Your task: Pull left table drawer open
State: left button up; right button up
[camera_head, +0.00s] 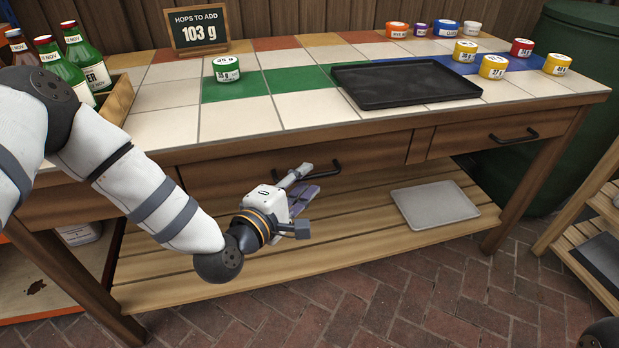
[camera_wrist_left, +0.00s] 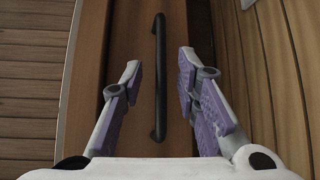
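The left table drawer (camera_head: 235,172) is a wooden front under the tiled table top, and it looks shut. Its black bar handle (camera_head: 322,171) shows just beyond my left gripper (camera_head: 304,183) in the head view. In the left wrist view the handle (camera_wrist_left: 158,78) runs upright between the two purple-padded fingers of my left gripper (camera_wrist_left: 158,85). The fingers stand apart on either side of it, and no contact shows. How far the handle is from the fingertips is hard to tell. My right gripper is not clearly in view.
The table (camera_head: 390,118) carries a black tray (camera_head: 404,84), several labelled jars, a sign (camera_head: 197,30) and a bottle crate (camera_head: 117,101). A right drawer (camera_head: 490,135) has its own handle. A grey tray (camera_head: 433,204) lies on the lower shelf (camera_head: 250,262). The brick floor in front is clear.

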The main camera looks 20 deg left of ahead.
pick_arm(q)
jog(key=shift+x, duration=1.3)
grip_shut()
pick_arm(e)
jog(key=shift+f, duration=0.15)
